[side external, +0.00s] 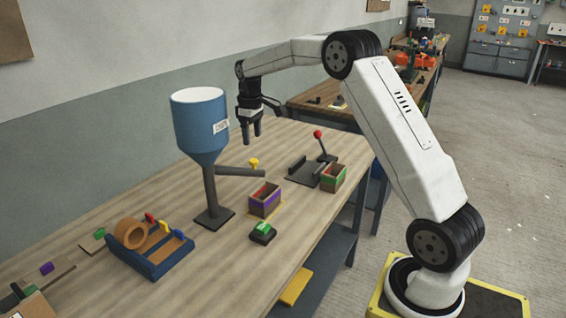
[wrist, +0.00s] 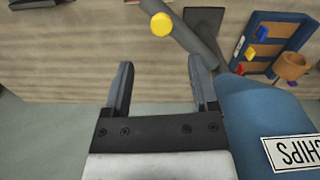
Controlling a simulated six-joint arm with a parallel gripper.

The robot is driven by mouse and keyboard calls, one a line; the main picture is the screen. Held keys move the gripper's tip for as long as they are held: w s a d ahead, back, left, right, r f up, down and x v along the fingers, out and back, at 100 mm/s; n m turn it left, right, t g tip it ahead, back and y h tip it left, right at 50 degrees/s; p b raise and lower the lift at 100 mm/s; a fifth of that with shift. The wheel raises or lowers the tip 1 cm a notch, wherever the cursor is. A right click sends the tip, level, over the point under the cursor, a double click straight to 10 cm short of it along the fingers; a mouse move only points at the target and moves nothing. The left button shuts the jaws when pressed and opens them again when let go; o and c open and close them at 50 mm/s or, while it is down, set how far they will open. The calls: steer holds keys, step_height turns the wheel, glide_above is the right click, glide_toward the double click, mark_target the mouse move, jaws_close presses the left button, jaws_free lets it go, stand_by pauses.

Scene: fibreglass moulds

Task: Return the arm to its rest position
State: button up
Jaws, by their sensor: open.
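My gripper (side external: 251,131) hangs over the back of the wooden workbench (side external: 130,220), behind and to the right of a blue funnel hopper (side external: 200,137). Its fingers point down, apart and empty. In the wrist view my gripper (wrist: 160,85) shows two spread fingers with nothing between them. The hopper (wrist: 262,120) fills the lower right of that view, close beside the right finger. My arm is raised and bent, reaching from its base at the right across the bench.
A purple-banded box (side external: 265,202), a green-banded box (side external: 333,177), a red-knobbed lever fixture (side external: 321,140) and a green button (side external: 263,231) stand on the bench. A blue tray (side external: 155,258) with a tape roll is at left. The hopper's spout has a yellow knob (side external: 254,163).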

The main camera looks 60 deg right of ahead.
steer(key=shift+a, duration=0.1)
stand_by(0.3)
steer(key=shift+s+a+f, duration=0.1)
steer(key=shift+s+a, duration=0.15)
steer(key=shift+a, duration=0.3)
steer(key=s+a+f+t, duration=0.1)
steer(key=s+a+f, duration=0.2)
steer(key=s+a, duration=0.3)
steer(key=s+a+f, duration=0.2)
steer(key=s+a, duration=0.5)
steer(key=s, duration=0.2)
steer(key=s+a+f+m+t, duration=0.1)
steer(key=s+a+f, duration=0.2)
steer(key=s+a, duration=0.4)
steer(key=shift+s+f+t, duration=0.3)
steer(key=shift+s+f, duration=0.05)
steer(key=shift+s, duration=0.1)
